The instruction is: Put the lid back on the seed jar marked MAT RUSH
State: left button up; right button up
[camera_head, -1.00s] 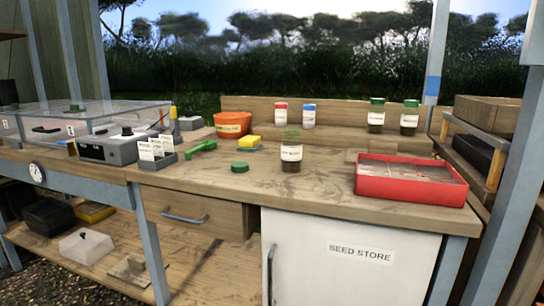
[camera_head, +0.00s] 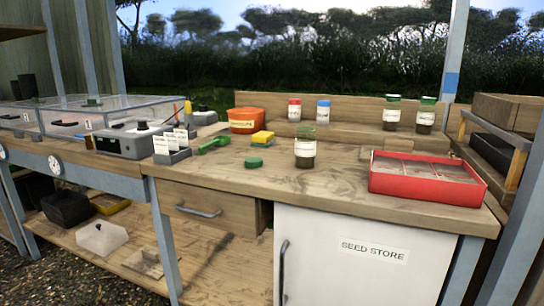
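An open-looking glass jar (camera_head: 305,150) with a white label stands upright on the wooden bench, left of the red tray; its label is too small to read surely. It holds something dark in its lower part. A green lid (camera_head: 253,162) lies on the bench to the left of the jar, apart from it. Neither of my grippers is in view.
A red tray (camera_head: 431,196) stands right of the jar. A green tool (camera_head: 214,145), a yellow sponge (camera_head: 262,137) and an orange tub (camera_head: 246,126) lie behind the lid. Two green-lidded jars (camera_head: 392,113) (camera_head: 426,116) stand on the back shelf. The bench front is clear.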

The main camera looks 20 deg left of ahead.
aim_at(305, 137)
jog(key=z, duration=0.6)
jog(key=k, duration=0.7)
jog(key=z, duration=0.55)
jog(key=i, duration=0.55)
jog(key=u, duration=0.6)
jog(key=i, duration=0.85)
jog(key=u, duration=0.95)
